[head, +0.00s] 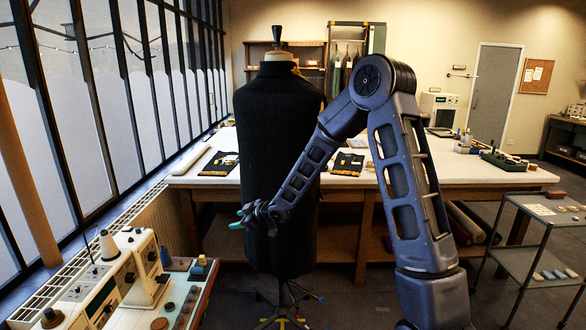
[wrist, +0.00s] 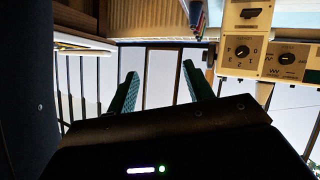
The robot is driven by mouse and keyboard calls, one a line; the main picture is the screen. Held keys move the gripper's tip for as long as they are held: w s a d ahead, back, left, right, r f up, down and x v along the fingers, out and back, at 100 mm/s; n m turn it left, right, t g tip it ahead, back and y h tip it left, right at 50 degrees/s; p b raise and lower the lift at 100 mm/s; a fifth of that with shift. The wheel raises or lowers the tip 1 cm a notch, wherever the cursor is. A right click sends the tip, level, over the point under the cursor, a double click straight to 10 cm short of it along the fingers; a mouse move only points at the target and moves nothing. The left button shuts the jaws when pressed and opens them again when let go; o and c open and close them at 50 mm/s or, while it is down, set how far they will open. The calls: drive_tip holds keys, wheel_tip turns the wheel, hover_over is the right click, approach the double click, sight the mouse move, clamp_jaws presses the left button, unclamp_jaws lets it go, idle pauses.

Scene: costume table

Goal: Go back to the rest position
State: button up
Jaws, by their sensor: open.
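My gripper (head: 238,219) is in front of the black dress form (head: 277,115) in the head view, at about its lower left side. Its teal fingers point left, toward the sewing machine side. In the wrist view my gripper (wrist: 160,85) shows two teal fingers spread apart with nothing between them. The dark surface at the left edge of the wrist view looks like the dress form (wrist: 25,90), close beside the gripper. I cannot tell whether they touch.
A sewing machine (head: 140,262) stands on a side table at the lower left. A long white-topped table (head: 440,172) is behind the dress form. A metal trolley (head: 540,255) is at the right. The windows (head: 110,90) line the left. Dark floor shows between table and trolley.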

drive_tip(key=d+r+m+t+h, duration=0.1)
drive_tip(key=d+r+m+h, duration=0.4)
drive_tip(key=d, duration=0.7)
drive_tip(key=d+r+m+t+h, duration=0.1)
drive_tip(key=d+r+t+h, duration=0.1)
drive_tip(key=d+r, duration=0.75)
drive_tip(key=s+d+r+m+g+h, duration=0.1)
drive_tip(key=s+d+r+m+h, duration=0.1)
drive_tip(key=s+d, duration=0.5)
drive_tip(key=s+d+r+m+h, duration=0.2)
drive_tip(key=d+m, duration=0.1)
drive_tip(key=d, duration=0.7)
drive_tip(key=s+d+m+g, duration=0.1)
drive_tip(key=s+d, duration=0.3)
drive_tip(key=s, duration=0.6)
drive_tip(key=s+d+r+m+g, duration=0.1)
drive_tip(key=s+d+m, duration=0.3)
drive_tip(key=s, duration=0.6)
drive_tip(key=shift+s+d+r+g, duration=0.15)
drive_tip(key=shift+d+r+g, duration=0.15)
drive_tip(key=shift+d+g, duration=0.4)
drive_tip(key=shift+o, duration=0.4)
drive_tip(key=shift+d, duration=0.1)
